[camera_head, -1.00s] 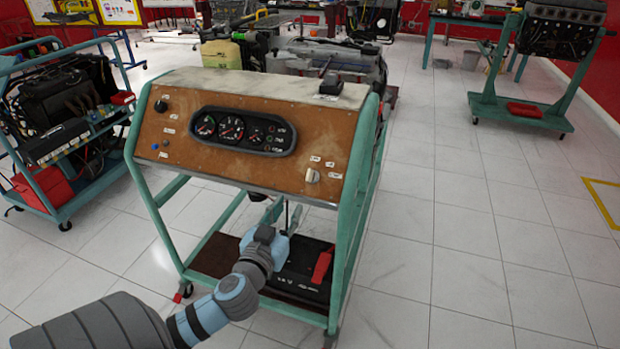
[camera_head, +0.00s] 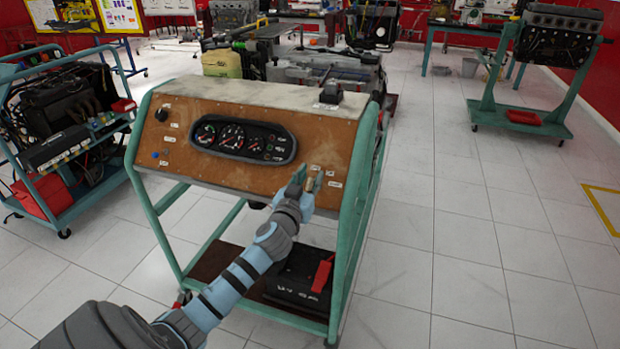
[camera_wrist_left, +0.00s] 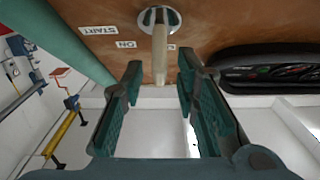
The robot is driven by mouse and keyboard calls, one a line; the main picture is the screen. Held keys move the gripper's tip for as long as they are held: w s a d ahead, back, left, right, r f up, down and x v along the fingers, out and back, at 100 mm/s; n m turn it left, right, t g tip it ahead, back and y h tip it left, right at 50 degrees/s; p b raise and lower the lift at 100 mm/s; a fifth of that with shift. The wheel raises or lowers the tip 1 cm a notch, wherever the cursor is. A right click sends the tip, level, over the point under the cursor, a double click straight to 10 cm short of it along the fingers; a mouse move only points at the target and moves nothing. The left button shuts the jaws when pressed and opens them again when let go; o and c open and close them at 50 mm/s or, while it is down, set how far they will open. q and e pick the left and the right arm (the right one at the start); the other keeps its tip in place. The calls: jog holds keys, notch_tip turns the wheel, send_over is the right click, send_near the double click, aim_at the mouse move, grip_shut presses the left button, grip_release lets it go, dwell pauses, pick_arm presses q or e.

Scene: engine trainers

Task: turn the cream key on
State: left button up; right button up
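The cream key (camera_head: 313,174) is on the lower right of the brown engine trainer panel (camera_head: 250,110). In the left wrist view, the key (camera_wrist_left: 159,48) stands out from a round metal switch, near small START and ON labels that appear upside down. My left gripper (camera_head: 304,184) is at the panel's lower right, by the key. In the wrist view, the left gripper (camera_wrist_left: 162,74) is open, with the key's free end between its fingertips and a gap on each side. The gripper partly covers the switch area in the head view. My right gripper is not in view.
A dark gauge cluster (camera_head: 245,140) sits left of the key on the panel. The panel's green frame (camera_head: 355,190) runs close on the right. A black battery (camera_head: 290,282) with a red part lies on the lower shelf. Open tiled floor is at the right.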

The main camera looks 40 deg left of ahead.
pick_arm(q)
grip_shut()
jog(key=shift+r+m+h+p, duration=0.1)
jog(key=shift+m+h+p, duration=0.65)
jog(key=shift+m, duration=0.25)
jog(key=m+h+p, duration=0.1)
jog(key=m+p, duration=0.1)
jog(key=p, duration=0.2)
jog(key=m+h+p, duration=0.2)
jog(key=p, duration=0.2)
jog(key=m+h+p, duration=0.1)
jog(key=m+p, duration=0.1)
jog(key=p, duration=0.2)
jog(key=shift+w+d+r+m+h, duration=0.15)
jog(key=shift+d+r+m+h, duration=0.1)
jog(key=shift+d+m+h, duration=0.15)
jog(key=shift+f+m+h+p, duration=0.45)
jog(key=shift+m+h, duration=0.2)
jog(key=shift+m, duration=0.25)
jog(key=shift+g, duration=0.3)
jog(key=shift+d, duration=0.1)
grip_release()
